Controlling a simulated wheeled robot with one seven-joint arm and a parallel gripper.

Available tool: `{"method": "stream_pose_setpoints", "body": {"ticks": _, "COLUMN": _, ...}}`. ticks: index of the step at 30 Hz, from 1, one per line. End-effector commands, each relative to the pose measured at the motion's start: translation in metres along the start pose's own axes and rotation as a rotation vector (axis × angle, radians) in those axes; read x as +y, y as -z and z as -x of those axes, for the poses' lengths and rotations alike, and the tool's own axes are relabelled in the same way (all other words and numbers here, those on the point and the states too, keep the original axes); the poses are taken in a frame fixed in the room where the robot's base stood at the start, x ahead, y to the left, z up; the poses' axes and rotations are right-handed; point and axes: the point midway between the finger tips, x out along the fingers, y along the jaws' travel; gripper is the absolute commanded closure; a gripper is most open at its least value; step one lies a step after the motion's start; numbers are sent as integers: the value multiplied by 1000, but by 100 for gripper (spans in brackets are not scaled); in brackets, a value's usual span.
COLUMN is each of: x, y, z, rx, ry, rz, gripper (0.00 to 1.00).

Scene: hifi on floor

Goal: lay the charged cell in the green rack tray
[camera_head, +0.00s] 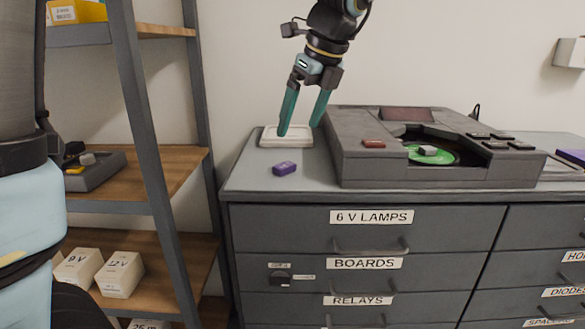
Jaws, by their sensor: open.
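My gripper (298,129) points down with its two teal fingers apart and nothing between them. Its tips are over or just in front of a small white tray (286,141) on the grey cabinet top. A small purple block (285,169) lies on the cabinet top in front of the white tray. A small grey block (428,150) sits on a green disc (443,158) in the round recess of a grey machine (352,148). I cannot tell which block is the charged cell. No green tray is clearly visible on the rack (150,135).
The drawer cabinet (290,222) bears labels such as 6 V LAMPS. The open rack at left holds a grey bin (98,176) and white boxes (121,274). A dark purple item (573,156) lies at far right. My own body blocks the left edge.

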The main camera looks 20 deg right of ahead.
Motion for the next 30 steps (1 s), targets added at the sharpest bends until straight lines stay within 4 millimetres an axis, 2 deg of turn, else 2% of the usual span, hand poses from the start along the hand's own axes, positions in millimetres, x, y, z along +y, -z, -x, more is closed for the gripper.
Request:
{"method": "stream_pose_setpoints", "body": {"ticks": 9, "x": 0, "y": 1, "z": -43, "rx": -1, "ry": -4, "rz": -9, "gripper": 6}}
{"method": "stream_pose_setpoints", "body": {"ticks": 17, "x": -2, "y": 2, "z": -63, "rx": 0, "ry": -3, "rz": -9, "gripper": 6}}
{"method": "stream_pose_setpoints", "body": {"ticks": 24, "x": -4, "y": 4, "z": -97, "rx": 0, "ry": -4, "rz": -8, "gripper": 6}}
{"method": "stream_pose_setpoints", "body": {"ticks": 30, "x": -4, "y": 4, "z": -106, "rx": 0, "ry": 0, "rz": -7, "gripper": 6}}
